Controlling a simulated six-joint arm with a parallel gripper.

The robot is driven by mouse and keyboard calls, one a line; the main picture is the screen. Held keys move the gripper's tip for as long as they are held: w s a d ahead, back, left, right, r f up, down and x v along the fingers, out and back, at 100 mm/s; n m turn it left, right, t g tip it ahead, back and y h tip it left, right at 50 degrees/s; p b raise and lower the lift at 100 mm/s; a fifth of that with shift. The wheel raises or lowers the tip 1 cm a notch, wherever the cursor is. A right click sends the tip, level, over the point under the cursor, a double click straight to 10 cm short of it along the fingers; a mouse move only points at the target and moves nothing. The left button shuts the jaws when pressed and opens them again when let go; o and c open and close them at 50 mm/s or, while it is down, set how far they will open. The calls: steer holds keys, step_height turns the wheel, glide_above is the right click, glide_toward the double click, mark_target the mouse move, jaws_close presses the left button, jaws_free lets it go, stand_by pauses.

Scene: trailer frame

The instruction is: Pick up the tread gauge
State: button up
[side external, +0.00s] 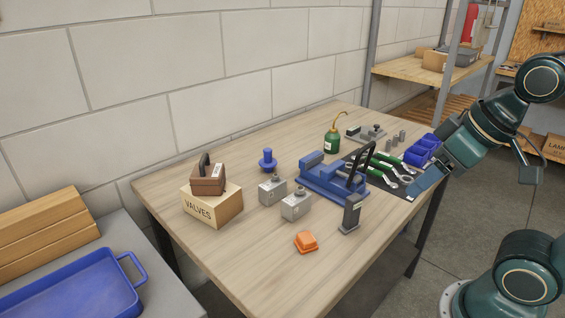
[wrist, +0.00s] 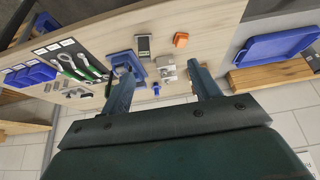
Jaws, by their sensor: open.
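A blue vise (side external: 325,180) stands beside the gauge. An orange block (side external: 306,242) and grey metal blocks (side external: 295,206) are nearby. A valves box (side external: 211,206), green oil can (side external: 332,140), wrenches (side external: 390,178) and blue bins (side external: 420,152) also occupy the table. The front left tabletop is clear.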

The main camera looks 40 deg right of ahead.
stand_by(0.3)
steer(key=c, duration=0.3)
steer(key=shift+w, duration=0.1)
steer(key=w+d+f+m+g, duration=0.1)
steer(key=w+d+f+m, duration=0.1)
steer(key=w+m, duration=0.3)
steer(key=w+d+f+m+g+y, duration=0.1)
steer(key=w+d+f+m+g, duration=0.1)
steer(key=w+m, duration=0.3)
steer(key=w+d+f+m+g, duration=0.2)
steer(key=w+m, duration=0.3)
steer(key=m, duration=0.5)
steer(key=shift+w+d+f, duration=0.25)
steer(key=shift+d+f, duration=0.25)
steer(key=shift+d, duration=0.1)
